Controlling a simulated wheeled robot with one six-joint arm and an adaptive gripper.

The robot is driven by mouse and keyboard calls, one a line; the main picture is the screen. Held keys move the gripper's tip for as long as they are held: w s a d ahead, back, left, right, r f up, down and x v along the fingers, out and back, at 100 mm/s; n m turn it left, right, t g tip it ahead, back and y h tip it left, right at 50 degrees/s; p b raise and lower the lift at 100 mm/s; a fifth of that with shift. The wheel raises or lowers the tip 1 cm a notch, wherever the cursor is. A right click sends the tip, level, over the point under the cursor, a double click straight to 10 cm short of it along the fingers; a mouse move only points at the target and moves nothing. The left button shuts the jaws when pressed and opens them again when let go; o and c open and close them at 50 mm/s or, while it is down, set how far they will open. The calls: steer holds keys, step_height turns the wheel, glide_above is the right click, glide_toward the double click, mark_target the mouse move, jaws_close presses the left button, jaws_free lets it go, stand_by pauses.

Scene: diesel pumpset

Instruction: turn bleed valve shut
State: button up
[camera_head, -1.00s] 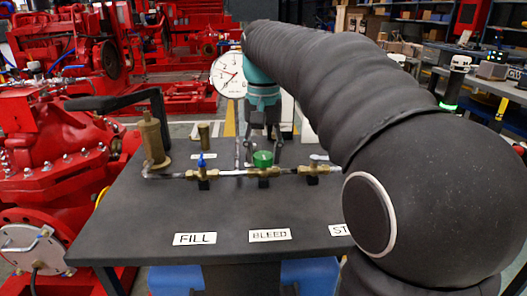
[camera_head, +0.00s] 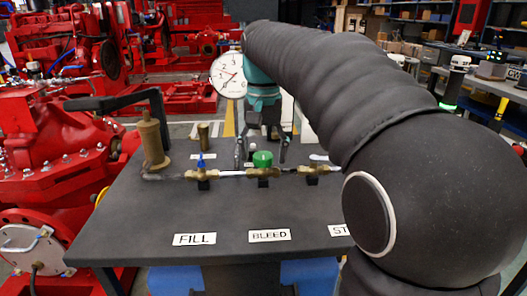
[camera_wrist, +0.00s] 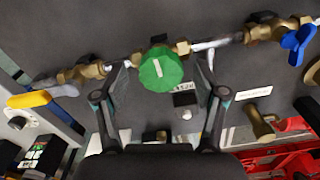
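The bleed valve is a brass body with a round green knob (camera_head: 263,159), in the middle of a pipe run on the dark table. The knob is behind the BLEED label (camera_head: 270,235). In the wrist view the green knob (camera_wrist: 161,69) shows from above. My gripper (camera_head: 261,160) is open, its two fingers spread and pointing down on the far side of the knob. In the wrist view the fingers lie to either side of the knob, with gaps between. No contact with the knob is visible, and nothing is held.
A blue-handled valve (camera_head: 201,161) sits left of the knob on the same pipe. A yellow-handled valve (camera_wrist: 33,99) is on the other side. A brass pump cylinder (camera_head: 152,140) with a black lever stands at left, and a dial gauge (camera_head: 228,75) behind. The table front (camera_head: 225,260) is clear.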

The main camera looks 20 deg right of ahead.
mark_target(264, 156)
steer(key=shift+r, duration=0.1)
step_height(264, 156, up, 12)
stand_by(0.6)
